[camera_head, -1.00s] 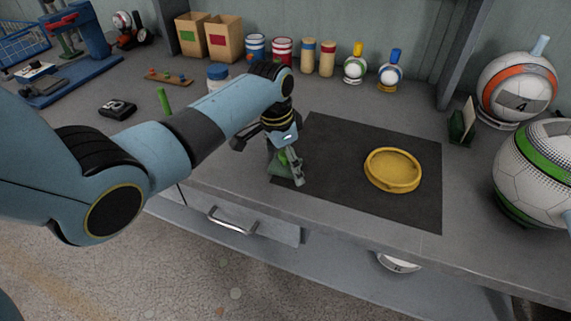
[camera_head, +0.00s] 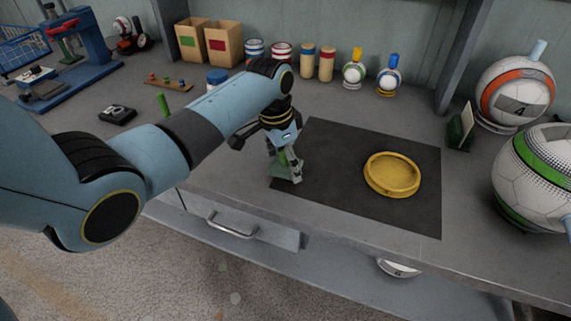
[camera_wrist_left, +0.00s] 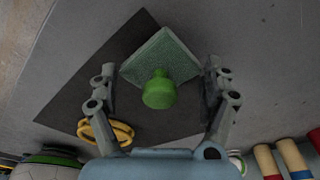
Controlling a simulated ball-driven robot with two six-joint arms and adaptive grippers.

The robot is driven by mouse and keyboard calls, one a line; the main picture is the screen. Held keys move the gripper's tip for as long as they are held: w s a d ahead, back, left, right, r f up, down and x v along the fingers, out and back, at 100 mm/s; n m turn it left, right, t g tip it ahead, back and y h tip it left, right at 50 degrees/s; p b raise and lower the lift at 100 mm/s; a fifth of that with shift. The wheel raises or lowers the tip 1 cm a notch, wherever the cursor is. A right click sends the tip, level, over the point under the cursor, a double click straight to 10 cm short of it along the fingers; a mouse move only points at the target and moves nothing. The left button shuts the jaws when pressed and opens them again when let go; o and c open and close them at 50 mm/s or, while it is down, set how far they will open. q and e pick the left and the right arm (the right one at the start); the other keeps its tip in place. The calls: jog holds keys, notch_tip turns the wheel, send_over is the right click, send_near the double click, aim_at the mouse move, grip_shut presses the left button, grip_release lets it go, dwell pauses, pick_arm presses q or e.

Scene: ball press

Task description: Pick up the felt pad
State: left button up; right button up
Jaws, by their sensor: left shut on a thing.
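The felt pad (camera_head: 287,177) is a grey-green square plate with a round green knob. It is at the left edge of the dark mat (camera_head: 345,190) in the head view. In the left wrist view the pad (camera_wrist_left: 160,47) shows with its knob (camera_wrist_left: 159,93) toward the camera. I cannot tell whether the pad is clear of the surface. My right gripper is not in view.
A shallow yellow dish (camera_head: 392,174) lies on the right part of the mat. Large balls (camera_head: 517,88) stand at the right. Bottles, cans and cardboard boxes (camera_head: 224,45) line the back. A drawer handle (camera_head: 232,227) is below the front edge.

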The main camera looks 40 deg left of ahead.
pick_arm(q)
jog(key=r, duration=0.3)
jog(key=shift+w+d, duration=0.4)
jog(key=w+d+r+b, duration=0.2)
jog(key=w+d+r, duration=0.4)
jog(key=w+d, duration=0.1)
jog(key=shift+w+d+r, duration=0.15)
jog(key=shift+d+r, duration=0.05)
jog(key=shift+d, duration=0.15)
